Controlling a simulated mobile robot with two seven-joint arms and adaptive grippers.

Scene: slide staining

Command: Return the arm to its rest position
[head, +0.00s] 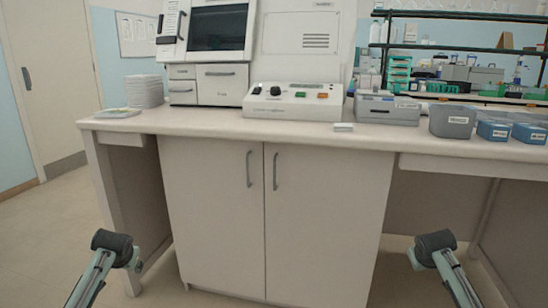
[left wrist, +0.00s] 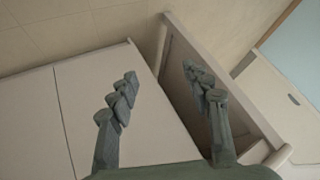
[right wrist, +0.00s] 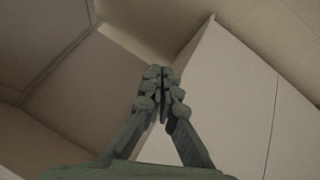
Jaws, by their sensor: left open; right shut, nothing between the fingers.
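My left arm (head: 92,275) and right arm (head: 455,275) show at the lower left and lower right of the head view, both below the counter and in front of the cabinet. No fingers can be made out there. In the left wrist view my left gripper (left wrist: 160,78) has its fingers spread wide with nothing between them. In the right wrist view my right gripper (right wrist: 158,73) has its fingers together and holds nothing. Neither gripper appears to touch anything.
The cabinet (head: 210,215) stands under the counter (head: 215,122). On the counter are a control box (head: 292,103), a grey case (head: 387,110), a small white block (head: 343,127), a grey bin (head: 452,121), blue bins (head: 494,131) and a white stack (head: 144,92). Floor is open at left.

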